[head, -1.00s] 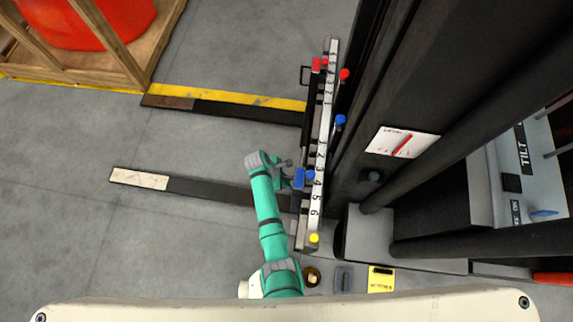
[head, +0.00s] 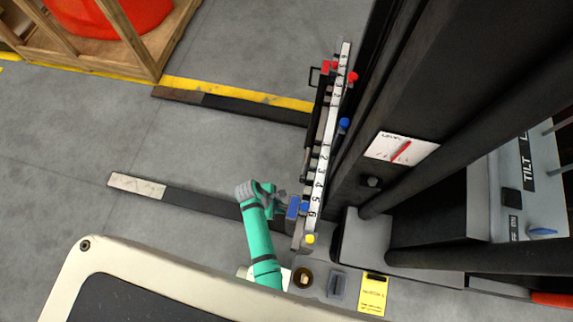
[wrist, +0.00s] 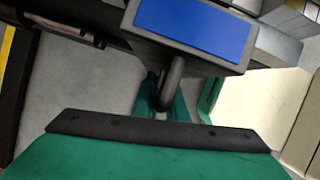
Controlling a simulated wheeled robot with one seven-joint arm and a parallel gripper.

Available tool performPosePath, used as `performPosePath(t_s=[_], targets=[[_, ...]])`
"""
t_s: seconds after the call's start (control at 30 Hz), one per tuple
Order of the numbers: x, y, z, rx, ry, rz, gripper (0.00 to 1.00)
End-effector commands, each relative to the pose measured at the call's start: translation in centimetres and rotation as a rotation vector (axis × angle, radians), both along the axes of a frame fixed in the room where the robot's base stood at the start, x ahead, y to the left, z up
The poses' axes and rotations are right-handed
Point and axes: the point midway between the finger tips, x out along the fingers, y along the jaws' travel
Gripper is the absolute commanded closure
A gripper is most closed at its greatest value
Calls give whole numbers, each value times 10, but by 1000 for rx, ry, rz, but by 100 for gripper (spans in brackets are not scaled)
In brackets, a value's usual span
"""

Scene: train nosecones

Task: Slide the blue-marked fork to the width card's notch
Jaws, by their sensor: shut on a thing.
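The blue-marked fork (head: 205,200) is the nearer dark fork, with a whitish tip. Its blue block (head: 293,206) sits beside the numbered white scale (head: 321,172), with a blue knob about between 5 and 6. My gripper (head: 278,199) is at the block's left side. In the wrist view the blue plate (wrist: 195,27) fills the top, and a grey handle loop (wrist: 173,82) hangs from it into my gripper (wrist: 170,105), which is shut on it. The yellow card (head: 373,294) lies at lower right; its print is too small to read, and no notch is discernible.
The red-marked fork (head: 245,107) lies farther away beside a yellow floor line. A yellow knob (head: 310,239) marks the scale's near end. The dark mast (head: 415,75) stands to the right. A wooden crate (head: 150,50) is at upper left. Grey floor between the forks is clear.

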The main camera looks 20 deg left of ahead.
Motion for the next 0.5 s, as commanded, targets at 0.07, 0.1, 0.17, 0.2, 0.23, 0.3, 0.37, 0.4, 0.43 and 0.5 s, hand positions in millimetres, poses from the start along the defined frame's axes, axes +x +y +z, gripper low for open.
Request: performPosePath(t_s=[0.07, 0.1, 0.17, 0.2, 0.23, 0.3, 0.37, 0.4, 0.43, 0.5], targets=[[-3, 1, -1, 0, 4, 3, 100], [-3, 1, -1, 0, 4, 3, 100], [-3, 1, -1, 0, 4, 3, 100], [-3, 1, -1, 1, 5, 3, 100], [-3, 1, -1, 1, 5, 3, 100], [-3, 1, -1, 1, 5, 3, 100], [-2, 1, -1, 1, 4, 2, 80], [-2, 1, -1, 1, 4, 3, 80], [-2, 1, -1, 1, 4, 3, 80], [-2, 1, 0, 1, 3, 3, 80]])
